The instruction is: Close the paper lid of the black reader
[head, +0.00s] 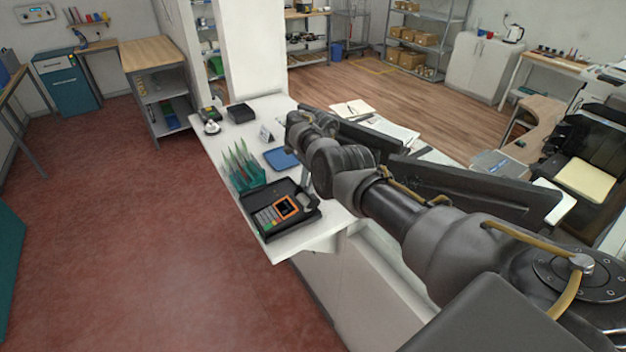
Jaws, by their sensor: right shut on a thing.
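The black reader (268,220) lies on the white counter near its front corner. It has an orange-framed screen and a keypad facing up. A small greyish part at its right end (307,201) looks like the paper lid, but I cannot tell how far it stands open. My right arm reaches in from the lower right over the counter. My right gripper (305,172) points down just behind the reader's right end. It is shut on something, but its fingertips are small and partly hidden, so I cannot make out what. My left gripper is out of view.
A green holder with upright leaflets (245,170) stands just behind the reader. A blue tray (281,158), a small white sign (266,134) and a black box (241,113) are farther back on the counter (226,140). My arm hides part of the counter's right side.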

